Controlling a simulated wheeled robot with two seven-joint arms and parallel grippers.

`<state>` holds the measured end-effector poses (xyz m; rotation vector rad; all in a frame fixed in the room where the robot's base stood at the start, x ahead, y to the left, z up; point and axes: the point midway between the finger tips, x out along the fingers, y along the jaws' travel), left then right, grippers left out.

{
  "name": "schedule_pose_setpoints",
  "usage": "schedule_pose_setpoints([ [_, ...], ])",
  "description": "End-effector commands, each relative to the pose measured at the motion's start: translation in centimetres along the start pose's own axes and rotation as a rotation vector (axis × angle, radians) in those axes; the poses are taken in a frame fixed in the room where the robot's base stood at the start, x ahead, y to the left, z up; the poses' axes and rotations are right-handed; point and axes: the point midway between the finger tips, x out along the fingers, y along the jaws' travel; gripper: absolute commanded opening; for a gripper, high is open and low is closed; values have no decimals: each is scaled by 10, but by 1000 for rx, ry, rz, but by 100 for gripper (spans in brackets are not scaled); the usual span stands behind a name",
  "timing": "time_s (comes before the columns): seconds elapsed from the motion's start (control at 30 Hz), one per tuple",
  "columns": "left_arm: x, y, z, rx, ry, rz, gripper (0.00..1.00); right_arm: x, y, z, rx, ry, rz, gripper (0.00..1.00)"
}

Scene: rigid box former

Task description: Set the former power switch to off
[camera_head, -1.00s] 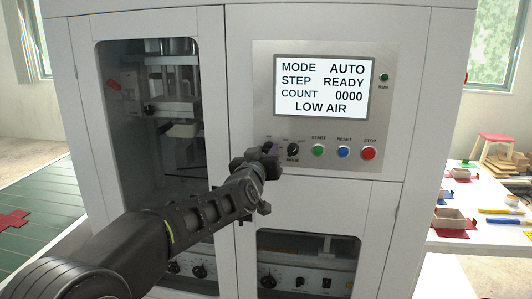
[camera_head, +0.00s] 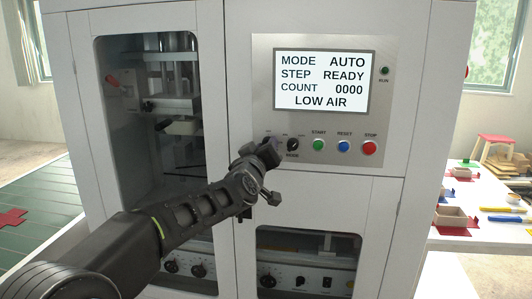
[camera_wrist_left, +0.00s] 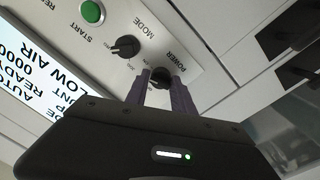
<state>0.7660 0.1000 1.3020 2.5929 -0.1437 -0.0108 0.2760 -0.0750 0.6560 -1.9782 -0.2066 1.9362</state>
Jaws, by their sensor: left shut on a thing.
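The power switch (camera_wrist_left: 160,77) is a small black rotary knob beside the POWER label in the left wrist view. My left gripper (camera_wrist_left: 160,88) has one finger on each side of it and is shut on it. In the head view my left gripper (camera_head: 268,150) reaches the lower left of the control panel (camera_head: 393,120) and hides the power switch. I cannot tell which setting the knob points to. The former's screen (camera_head: 320,80) is lit and reads MODE AUTO, STEP READY, COUNT 0000, LOW AIR. My right gripper is not in view.
The mode knob (camera_head: 293,144) sits just right of my gripper, followed by the green start (camera_head: 318,145), blue reset (camera_head: 344,146) and red stop (camera_head: 369,147) buttons. A windowed door (camera_head: 215,120) is at the left. A table (camera_head: 470,235) with small trays stands at the right.

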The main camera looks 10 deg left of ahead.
Motion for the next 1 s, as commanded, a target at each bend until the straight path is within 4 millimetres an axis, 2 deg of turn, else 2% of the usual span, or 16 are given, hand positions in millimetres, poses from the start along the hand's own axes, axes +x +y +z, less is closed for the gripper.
schedule_pose_setpoints([
  [0.2, 0, -4, 3, -206, 13, 0, 0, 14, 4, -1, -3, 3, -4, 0],
  [1.0, 0, -3, 6, -958, 54, 6, 0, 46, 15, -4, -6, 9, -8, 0],
])
